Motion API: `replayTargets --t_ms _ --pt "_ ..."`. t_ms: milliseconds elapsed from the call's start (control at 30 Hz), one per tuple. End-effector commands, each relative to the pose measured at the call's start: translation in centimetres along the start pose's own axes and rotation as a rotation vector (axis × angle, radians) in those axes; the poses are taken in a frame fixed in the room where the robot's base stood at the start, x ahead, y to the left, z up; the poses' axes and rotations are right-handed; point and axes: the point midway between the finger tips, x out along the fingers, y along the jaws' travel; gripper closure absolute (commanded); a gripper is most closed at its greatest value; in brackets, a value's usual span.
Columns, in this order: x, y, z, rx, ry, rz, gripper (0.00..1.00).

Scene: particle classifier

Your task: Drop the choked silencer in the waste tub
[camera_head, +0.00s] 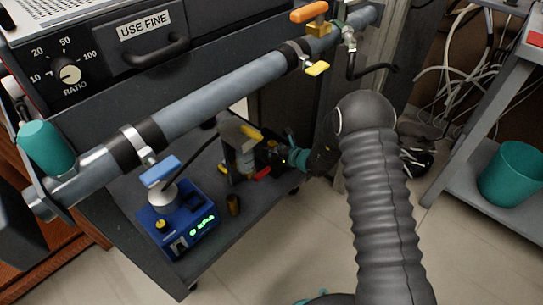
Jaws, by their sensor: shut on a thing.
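My gripper (272,154) is small and dark in the head view, low beside the grey fitting (238,137) above the lower shelf. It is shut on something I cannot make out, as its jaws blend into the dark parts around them. A small brass-brown cylinder (233,204), which looks like a silencer, stands on the lower shelf to the left of my gripper, apart from it. I cannot tell whether it is the choked one. The teal tub (512,173), likely the waste tub, stands on a grey shelf at the far right, well away from my gripper.
A blue device (180,222) with a green display and light-blue handle sits on the lower shelf (262,212). A thick grey pipe (225,92) with valves crosses above. Loose cables (460,60) hang at the upper right. The floor (455,255) at the lower right looks clear.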

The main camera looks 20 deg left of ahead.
Motion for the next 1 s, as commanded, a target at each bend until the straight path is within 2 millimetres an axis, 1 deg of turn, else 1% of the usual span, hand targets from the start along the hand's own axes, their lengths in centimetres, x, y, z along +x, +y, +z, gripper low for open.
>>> replayTargets --t_ms 33,100,267,433,533,933,967,1000 --pt "0.7 -0.2 -0.1 -0.001 -0.001 0.0 1.0" --pt "1.2 -0.3 -0.2 -0.001 -0.001 0.0 1.0" --pt "1.7 -0.4 -0.7 0.0 0.0 -0.001 1.0" --pt "2.5 -0.3 -2.8 0.001 0.002 0.001 1.0" --pt "2.9 -0.4 -3.8 -0.001 0.0 0.0 1.0" --pt "3.1 -0.4 -4.3 -0.001 -0.001 -0.001 1.0" --pt "3.1 -0.4 -4.3 -0.001 0.0 -0.001 0.63" --pt "3.1 -0.4 -4.2 -0.001 0.0 -0.001 0.55"
